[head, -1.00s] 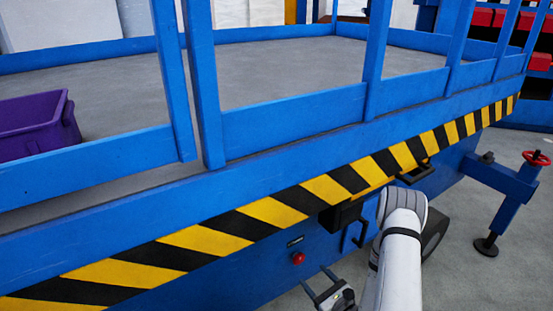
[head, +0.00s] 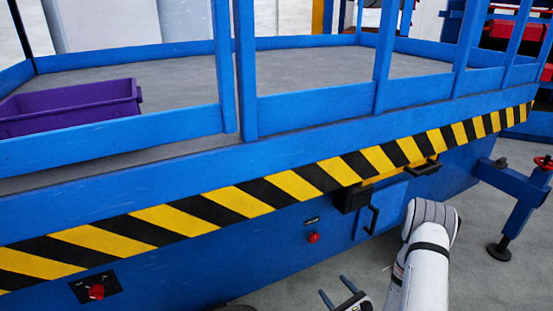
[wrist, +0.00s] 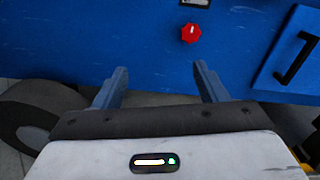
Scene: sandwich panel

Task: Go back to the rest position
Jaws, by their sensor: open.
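My gripper (head: 337,292) is at the bottom of the head view, low in front of the blue platform's side panel (head: 250,258). In the wrist view my gripper (wrist: 162,82) has its two fingers apart with nothing between them. A red knob (wrist: 191,33) on the blue panel is beyond the fingertips, apart from them. The same red knob (head: 313,238) shows in the head view, above and left of the gripper. My white arm comes in from the lower right of the head view.
A black handle (head: 372,220) on a small blue door is right of the knob. A second red knob (head: 96,292) is at lower left. A purple crate (head: 70,108) stands on the railed deck. A blue outrigger (head: 515,190) juts out at right. A wheel (wrist: 40,112) is at left in the wrist view.

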